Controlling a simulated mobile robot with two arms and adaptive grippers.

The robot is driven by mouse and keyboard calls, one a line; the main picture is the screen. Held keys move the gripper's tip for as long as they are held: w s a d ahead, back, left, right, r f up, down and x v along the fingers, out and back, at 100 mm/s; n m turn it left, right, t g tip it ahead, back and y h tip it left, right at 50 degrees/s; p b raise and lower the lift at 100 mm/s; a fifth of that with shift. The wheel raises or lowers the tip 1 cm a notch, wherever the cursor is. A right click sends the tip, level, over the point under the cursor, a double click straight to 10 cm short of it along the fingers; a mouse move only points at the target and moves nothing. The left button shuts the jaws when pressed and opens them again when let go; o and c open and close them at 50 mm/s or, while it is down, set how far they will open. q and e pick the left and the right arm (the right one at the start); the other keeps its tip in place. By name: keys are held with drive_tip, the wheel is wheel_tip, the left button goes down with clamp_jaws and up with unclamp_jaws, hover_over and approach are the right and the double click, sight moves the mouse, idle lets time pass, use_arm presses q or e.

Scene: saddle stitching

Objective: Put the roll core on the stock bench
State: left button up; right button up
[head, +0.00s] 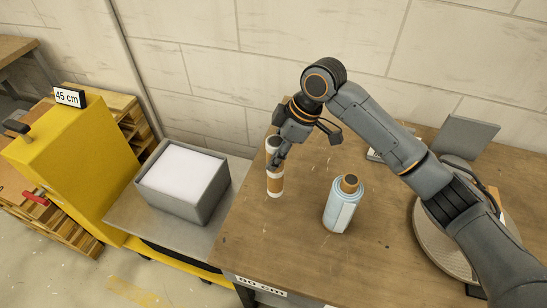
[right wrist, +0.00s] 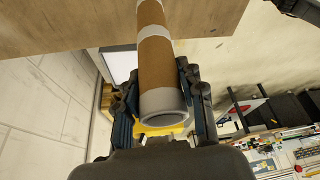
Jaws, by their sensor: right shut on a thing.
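The roll core (head: 275,186) is a brown cardboard tube with white ends. It stands roughly upright at the left part of a wooden-topped bench (head: 290,240). My right gripper (head: 277,160) is shut on its upper part from behind. In the right wrist view the core (right wrist: 154,62) lies between the two fingers of the gripper (right wrist: 157,88), with its open white end towards the camera. I cannot tell whether its lower end touches the bench top. I cannot tell from the label on the bench's front edge whether this is the stock bench. My left gripper is out of view.
A light blue bottle (head: 342,208) with a brown cap stands right of the core. A grey bin (head: 207,208) of white paper sits on a lower surface to the left. A yellow cabinet (head: 75,165) with a "45 cm" sign is further left. The bench's front middle is clear.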

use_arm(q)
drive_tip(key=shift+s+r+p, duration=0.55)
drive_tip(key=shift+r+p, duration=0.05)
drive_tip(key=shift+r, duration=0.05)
use_arm(e)
drive_tip(key=f, duration=0.4)
drive_tip(key=shift+w+a+f, duration=0.15)
drive_tip(key=shift+w+a, duration=0.1)
drive_tip(key=shift+w, duration=0.15)
drive_tip(key=shift+f, duration=0.1)
drive_tip(key=o, duration=1.3)
use_arm(q)
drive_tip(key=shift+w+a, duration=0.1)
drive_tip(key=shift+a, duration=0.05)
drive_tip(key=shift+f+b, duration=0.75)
drive_tip(key=shift+b, duration=0.05)
use_arm(e)
drive_tip(key=v, duration=1.2)
